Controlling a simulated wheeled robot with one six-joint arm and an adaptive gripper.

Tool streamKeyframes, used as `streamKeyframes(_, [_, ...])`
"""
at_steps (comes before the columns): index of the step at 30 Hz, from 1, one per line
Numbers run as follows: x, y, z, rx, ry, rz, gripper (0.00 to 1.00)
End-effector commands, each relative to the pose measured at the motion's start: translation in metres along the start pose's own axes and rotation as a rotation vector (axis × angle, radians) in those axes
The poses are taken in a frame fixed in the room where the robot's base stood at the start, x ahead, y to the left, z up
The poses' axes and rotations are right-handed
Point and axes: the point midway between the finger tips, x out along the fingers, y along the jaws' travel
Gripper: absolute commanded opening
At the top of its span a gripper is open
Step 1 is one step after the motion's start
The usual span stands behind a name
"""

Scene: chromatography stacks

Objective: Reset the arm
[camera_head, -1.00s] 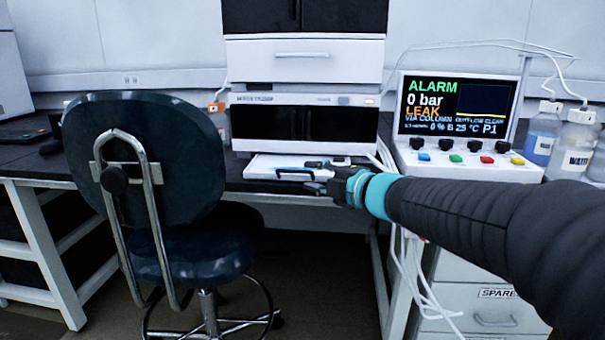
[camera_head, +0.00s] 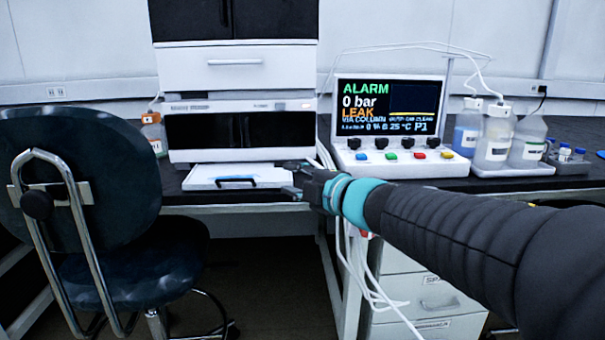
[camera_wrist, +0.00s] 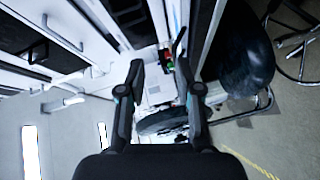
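My gripper (camera_head: 292,178) is at the end of my outstretched arm, in front of the bench and just right of the white tray (camera_head: 206,184) with a dark handle. The wrist view shows my gripper (camera_wrist: 157,75) with its two fingers apart and nothing between them. Whether a fingertip touches the tray's right edge, I cannot tell. The tray sits under the chromatography stack (camera_head: 237,65).
The control box (camera_head: 400,165) with an alarm screen reading "0 bar LEAK" stands right of the stack. Solvent bottles (camera_head: 493,140) stand in a tray further right. A dark chair (camera_head: 75,190) fills the left foreground. White tubes (camera_head: 350,260) hang below the bench.

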Motion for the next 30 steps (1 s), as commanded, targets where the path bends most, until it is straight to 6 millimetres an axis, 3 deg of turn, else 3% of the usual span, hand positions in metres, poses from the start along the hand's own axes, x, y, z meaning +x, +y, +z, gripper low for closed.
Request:
streamKeyframes(3, [-0.04, 0.019, 0.037, 0.163, -0.227, 0.071, 0.34])
streamKeyframes(6, [-0.081, 0.018, 0.069, 0.339, -0.427, 0.116, 0.34])
streamKeyframes(10, [-0.141, -0.004, 0.096, 0.587, -0.664, 0.149, 0.34])
streamKeyframes(13, [-0.187, -0.034, 0.104, 0.793, -0.827, 0.151, 0.34])
streamKeyframes(17, [-0.241, -0.085, 0.094, 1.072, -1.01, 0.119, 0.34])
streamKeyframes(21, [-0.283, -0.137, 0.064, 1.343, -1.149, 0.048, 0.34])
streamKeyframes(25, [-0.303, -0.17, 0.035, 1.514, -1.219, -0.024, 0.34])
streamKeyframes(30, [-0.313, -0.188, 0.017, 1.607, -1.253, -0.073, 0.34])
